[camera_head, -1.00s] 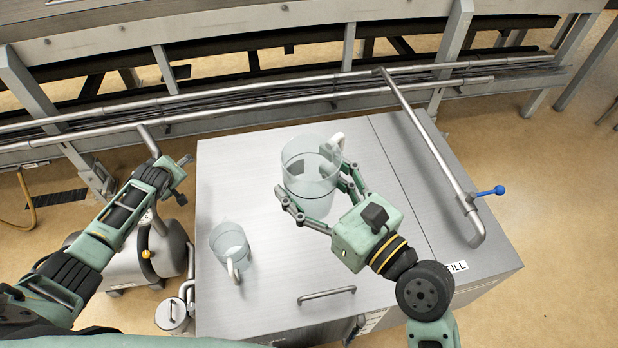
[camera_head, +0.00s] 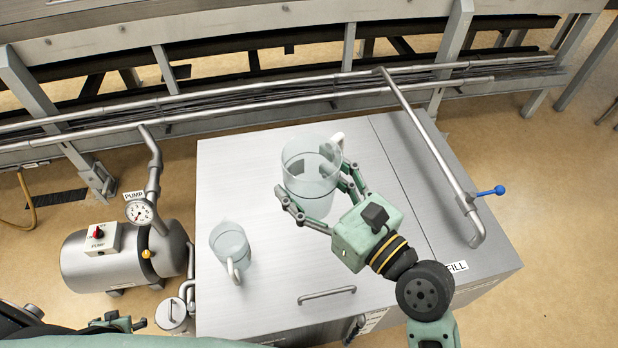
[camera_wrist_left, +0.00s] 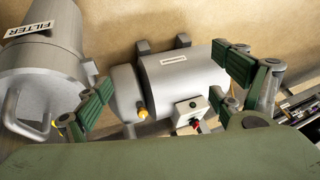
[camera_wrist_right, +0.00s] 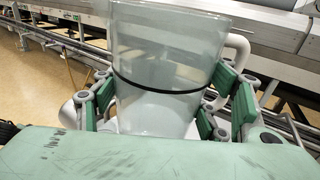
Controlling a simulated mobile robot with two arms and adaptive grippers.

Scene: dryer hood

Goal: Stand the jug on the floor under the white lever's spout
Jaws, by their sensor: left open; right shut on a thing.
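A large clear jug (camera_head: 313,158) with a white handle and a dark ring around its middle is upright over the steel cabinet top (camera_head: 370,280). A smaller clear jug (camera_head: 230,244) stands on the cabinet at the left. My left gripper (camera_head: 124,322) is low at the left, open and empty in the left wrist view (camera_wrist_left: 160,90). No white lever shows; a blue-lever spout (camera_head: 474,232) does.
A pump tank (camera_head: 120,262) with a gauge and switch box stands on the floor left of the cabinet. A filter canister (camera_wrist_left: 45,75) shows in the left wrist view. Pipes run along the back. Open floor (camera_head: 565,200) lies to the right.

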